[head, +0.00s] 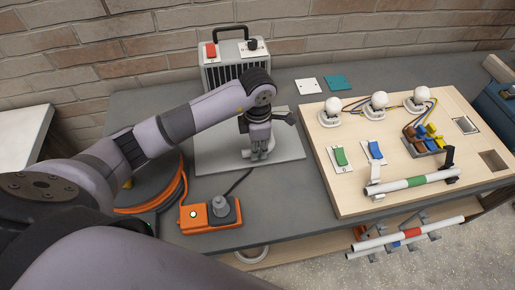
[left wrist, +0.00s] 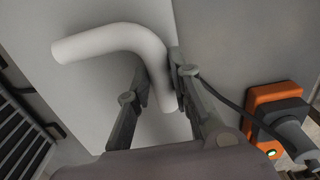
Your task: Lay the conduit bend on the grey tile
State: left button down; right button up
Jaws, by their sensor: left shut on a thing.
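The conduit bend (left wrist: 110,40) is a white, elbow-shaped pipe. My left gripper (left wrist: 160,100) is shut on one leg of it, and the other leg points to the upper left in the left wrist view. In the head view the left gripper (head: 261,152) points down over a light grey panel (head: 215,158), and the bend is mostly hidden by the fingers. I cannot tell whether the bend touches the panel. My right gripper is not in view.
A vented grey box (head: 225,75) with red and black knobs stands behind. An orange box (head: 205,216) with a grey plug is in front, with orange cable to its left. A wooden board (head: 345,155) with bulbs, switches and a pipe fills the right. Bare tabletop surrounds the small tiles.

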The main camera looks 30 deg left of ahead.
pick_arm(q)
jog(key=shift+f, duration=0.9)
jog(key=shift+f, duration=0.25)
jog(key=c, duration=1.9)
grip_release()
jog(key=o, duration=0.5)
jog(key=shift+c, duration=0.2)
